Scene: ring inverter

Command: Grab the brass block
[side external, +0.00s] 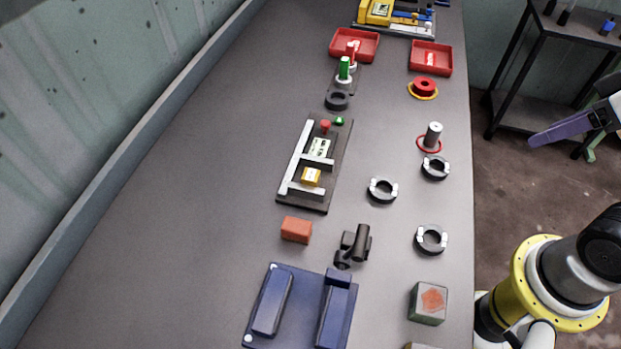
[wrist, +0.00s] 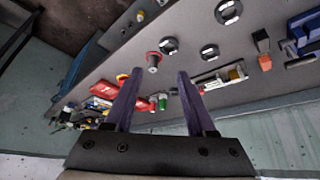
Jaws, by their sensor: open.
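No block is plainly brass. The closest in colour is a small yellow block (side external: 311,178) on the dark fixture board (side external: 287,200) with white rails, mid-table; it also shows small in the wrist view (wrist: 236,74). An orange-brown block (side external: 296,230) lies apart, just in front of that board, and shows at the right in the wrist view (wrist: 265,63). A tan edge (side external: 420,346) of something is cut off at the bottom of the side view. My gripper (wrist: 158,73), with purple fingers, is open and empty. In the side view it is off the table's right side (side external: 570,128).
Black-and-white rings (side external: 431,239), a post (side external: 433,134) in a red ring and a grey-green block (side external: 428,303) line the right edge. A black bracket (side external: 354,246) stands beside the orange-brown block. A blue fixture (side external: 283,336) is in front; red trays (side external: 431,57) are at the back. The table's left is clear.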

